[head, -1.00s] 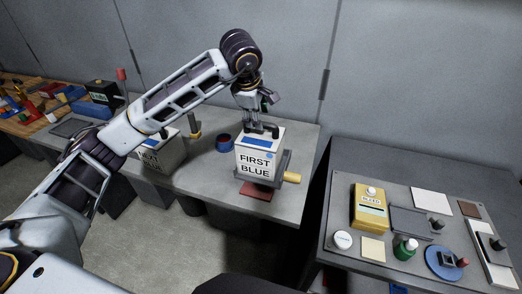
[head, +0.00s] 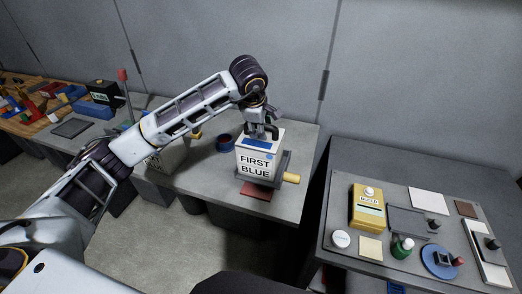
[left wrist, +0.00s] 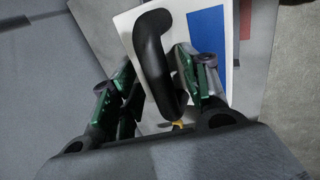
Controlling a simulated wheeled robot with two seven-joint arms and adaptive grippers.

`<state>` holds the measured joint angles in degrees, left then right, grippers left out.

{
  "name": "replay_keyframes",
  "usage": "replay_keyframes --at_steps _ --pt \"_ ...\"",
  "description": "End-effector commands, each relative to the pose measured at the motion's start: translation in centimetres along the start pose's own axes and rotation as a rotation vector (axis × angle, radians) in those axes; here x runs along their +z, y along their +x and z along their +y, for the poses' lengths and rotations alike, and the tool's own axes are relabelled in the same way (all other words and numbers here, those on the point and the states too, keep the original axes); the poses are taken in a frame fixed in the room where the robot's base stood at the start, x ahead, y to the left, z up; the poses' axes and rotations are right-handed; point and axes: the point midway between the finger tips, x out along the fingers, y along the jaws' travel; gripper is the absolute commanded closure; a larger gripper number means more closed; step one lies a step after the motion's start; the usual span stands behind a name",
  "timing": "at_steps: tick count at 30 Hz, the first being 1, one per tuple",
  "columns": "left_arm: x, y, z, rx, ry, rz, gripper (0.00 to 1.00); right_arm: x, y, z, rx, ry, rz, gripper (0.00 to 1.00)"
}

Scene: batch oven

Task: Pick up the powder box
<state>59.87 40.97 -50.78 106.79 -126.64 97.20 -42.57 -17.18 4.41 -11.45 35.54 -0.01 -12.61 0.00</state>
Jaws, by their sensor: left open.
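The powder box (head: 256,166) is white and reads "FIRST BLUE" on its front. It stands upright on the grey bench, by a grey fixture with a yellow knob, above a dark red base. Its top, with a blue patch, shows in the left wrist view (left wrist: 206,40). A black curved handle (left wrist: 160,60) rises from the top. My left gripper (head: 262,133) is over the box top. In the left wrist view its open fingers (left wrist: 155,90) stand on either side of the handle. Contact with the handle cannot be told. My right gripper is not in view.
A second box (head: 168,158), partly hidden by my left arm, stands left on the bench. The right table holds a yellow box (head: 368,208), bottles and plates. A grey wall (head: 420,80) is behind.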

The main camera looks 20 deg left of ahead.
Motion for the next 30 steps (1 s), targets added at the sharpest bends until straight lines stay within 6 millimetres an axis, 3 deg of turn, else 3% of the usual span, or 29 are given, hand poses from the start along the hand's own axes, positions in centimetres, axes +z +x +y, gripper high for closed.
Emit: replay_keyframes --at_steps 13,24,30 --pt "-0.01 0.07 -0.03 0.000 0.001 0.000 0.54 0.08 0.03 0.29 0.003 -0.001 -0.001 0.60" --pt "-0.02 0.06 -0.03 0.000 0.001 0.001 1.00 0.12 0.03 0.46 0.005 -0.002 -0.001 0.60" --pt "-0.02 0.06 -0.03 0.000 0.001 0.001 1.00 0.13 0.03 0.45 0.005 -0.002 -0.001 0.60"
